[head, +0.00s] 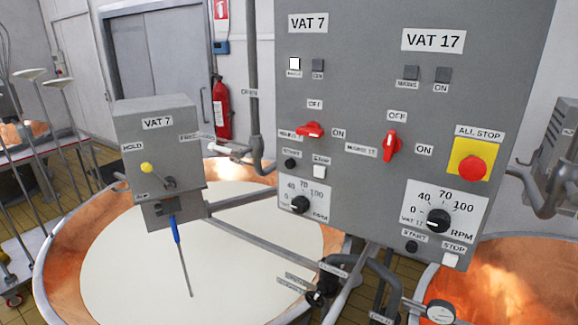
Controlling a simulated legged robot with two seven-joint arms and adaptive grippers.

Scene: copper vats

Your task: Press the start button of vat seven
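The grey control panel (352,95) stands in front of me, with VAT 7 controls on its left side and VAT 17 controls on its right. The vat 7 start button (290,163) is small, round and black, below a START label and left of the white vat 7 stop button (318,171). The vat 7 red switch (310,130) lies nearly level, its handle between the MAINS and ON labels. A white square lamp (294,63) is lit under the VAT 7 sign. The vat 7 speed knob (300,204) is below the buttons. Neither gripper is in view.
Vat 17 has its own black start button (411,247) and upright red switch (391,146). A red all-stop button (472,168) sits on yellow. A grey VAT 7 box (155,140) and pipes stand over a copper vat (62,270) of white liquid (120,260).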

